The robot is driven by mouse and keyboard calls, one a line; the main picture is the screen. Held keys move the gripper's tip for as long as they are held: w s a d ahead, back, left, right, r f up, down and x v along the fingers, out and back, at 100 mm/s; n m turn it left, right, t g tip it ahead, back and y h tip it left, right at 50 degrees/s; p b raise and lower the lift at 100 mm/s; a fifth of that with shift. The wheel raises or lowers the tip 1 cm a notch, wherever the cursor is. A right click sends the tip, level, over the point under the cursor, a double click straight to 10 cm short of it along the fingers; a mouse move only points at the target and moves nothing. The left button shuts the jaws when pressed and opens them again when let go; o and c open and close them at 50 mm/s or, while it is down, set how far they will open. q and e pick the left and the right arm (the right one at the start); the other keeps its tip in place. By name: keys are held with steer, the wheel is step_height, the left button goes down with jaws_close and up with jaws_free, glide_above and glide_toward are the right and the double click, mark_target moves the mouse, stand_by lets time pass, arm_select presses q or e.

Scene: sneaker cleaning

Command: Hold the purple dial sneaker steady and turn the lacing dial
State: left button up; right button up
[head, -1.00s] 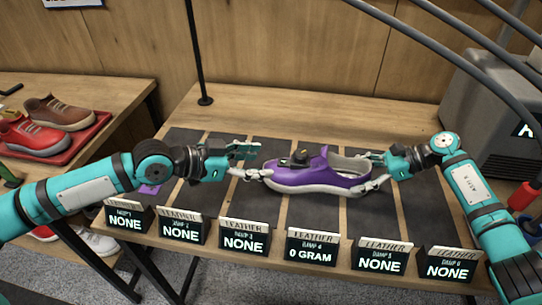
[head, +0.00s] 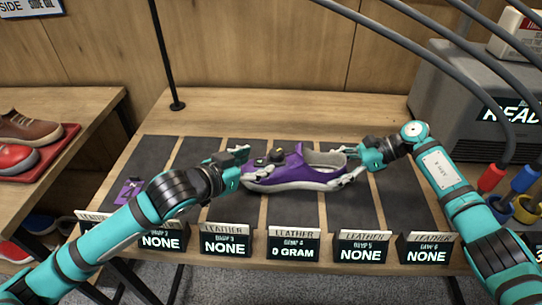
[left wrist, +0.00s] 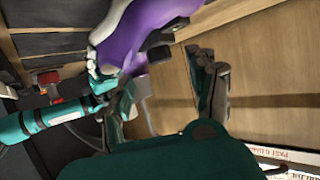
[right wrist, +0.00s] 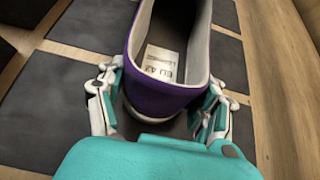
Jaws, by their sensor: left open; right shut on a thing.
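The purple sneaker (head: 300,170) with a white sole stands on the dark mats, toe to the left and heel to the right. Its black lacing dial (head: 277,155) sits on top towards the toe; a dark part on the shoe also shows in the left wrist view (left wrist: 158,54). My right gripper (head: 350,165) is shut on the heel; in the right wrist view its fingers (right wrist: 165,100) lie on both sides of the heel. My left gripper (head: 243,165) is open beside the toe, left of the dial. In the left wrist view its fingers (left wrist: 165,90) are apart and empty.
Several label stands (head: 295,245) line the table's front edge. A purple piece (head: 130,188) lies on the left mat. A red shoe tray (head: 50,150) is on a side table. A grey machine (head: 470,100) and hanging hoses stand at the right.

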mark_target(270, 156)
arm_select(q)
steer(key=x, duration=0.6)
steer(key=shift+w+d+f, duration=0.1)
steer(key=shift+w+d, duration=0.2)
steer(key=c, duration=1.1)
steer(key=shift+w+a+m+g+h, duration=0.1)
steer(key=shift+a+m+g+h, duration=0.05)
steer(key=shift+m+g+h, duration=1.25)
steer(key=shift+c, duration=0.2)
steer(key=o, duration=1.1)
steer(key=shift+o, duration=0.2)
